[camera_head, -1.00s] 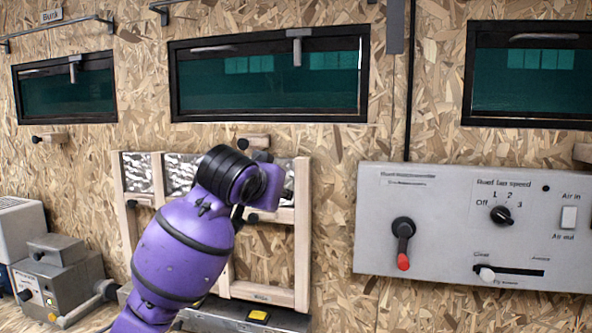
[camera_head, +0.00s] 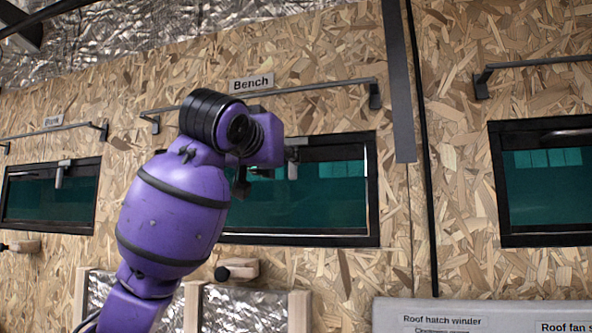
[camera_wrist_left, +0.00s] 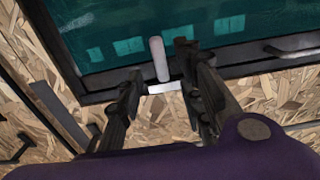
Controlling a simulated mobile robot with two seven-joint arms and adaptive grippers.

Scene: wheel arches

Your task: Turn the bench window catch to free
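The sign "Bench" (camera_head: 252,83) sits above the middle window (camera_head: 325,205), which has a black frame and dark green glass. Its catch (camera_head: 293,165) is a small grey lever at the top edge of the frame, hanging down. In the left wrist view, the pale catch lever (camera_wrist_left: 158,58) shows between the two dark fingers. My left gripper (camera_head: 243,183) is in front of the window, left of the catch, partly hidden by my purple wrist. In the left wrist view, my left gripper (camera_wrist_left: 157,65) has its fingers apart, with no clear contact on the lever. My right gripper is not in view.
A dark rail (camera_head: 330,85) runs above the bench window. A grey vertical strip (camera_head: 399,90) and black cable (camera_head: 424,150) are to its right. A wooden block with a black knob (camera_head: 237,270) is below. Other windows stand at left (camera_head: 50,195) and right (camera_head: 550,185).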

